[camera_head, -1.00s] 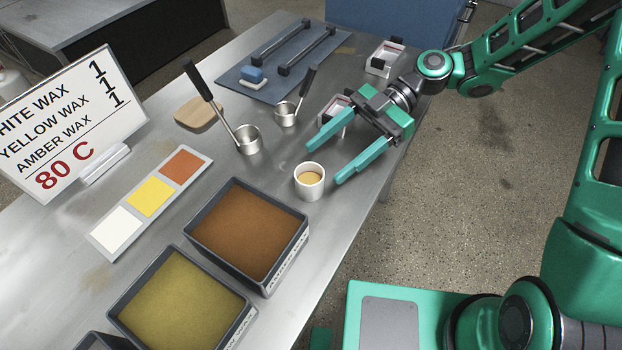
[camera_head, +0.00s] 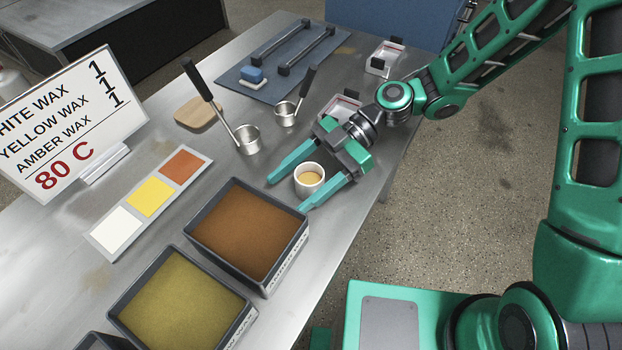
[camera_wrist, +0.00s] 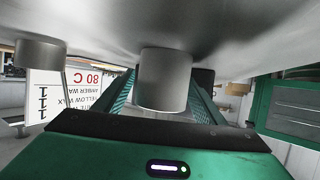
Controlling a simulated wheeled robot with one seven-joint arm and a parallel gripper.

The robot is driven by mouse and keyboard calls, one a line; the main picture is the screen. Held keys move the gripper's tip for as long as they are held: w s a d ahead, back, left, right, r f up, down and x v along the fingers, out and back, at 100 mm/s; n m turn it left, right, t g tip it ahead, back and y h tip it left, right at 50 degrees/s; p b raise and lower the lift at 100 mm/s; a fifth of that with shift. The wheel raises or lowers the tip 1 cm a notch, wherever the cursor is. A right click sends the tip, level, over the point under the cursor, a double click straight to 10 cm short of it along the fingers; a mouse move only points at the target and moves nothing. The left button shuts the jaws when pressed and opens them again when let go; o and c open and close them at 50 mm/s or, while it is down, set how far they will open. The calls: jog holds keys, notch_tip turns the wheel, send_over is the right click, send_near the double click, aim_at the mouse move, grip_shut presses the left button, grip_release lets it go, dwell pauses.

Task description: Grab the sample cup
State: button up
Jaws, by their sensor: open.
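The sample cup (camera_head: 309,180) is a small pale cup with a tan content, standing upright on the metal table near its right edge. My gripper (camera_head: 286,195) is open, with its two teal fingers on either side of the cup. In the head view the fingertips reach past the cup toward the amber wax tray. The wrist view shows the cup (camera_wrist: 163,80) as a grey cylinder between the fingers. I cannot tell whether either finger touches it.
The amber wax tray (camera_head: 302,236) is close to the fingertips. Two metal ladles, one ladle (camera_head: 248,140) and a smaller ladle (camera_head: 286,114), stand behind the gripper. The colour sample card (camera_head: 133,227) and a sign (camera_head: 62,130) are at left. A small white holder (camera_head: 381,66) is behind.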

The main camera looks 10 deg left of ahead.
jog(key=c, duration=1.1)
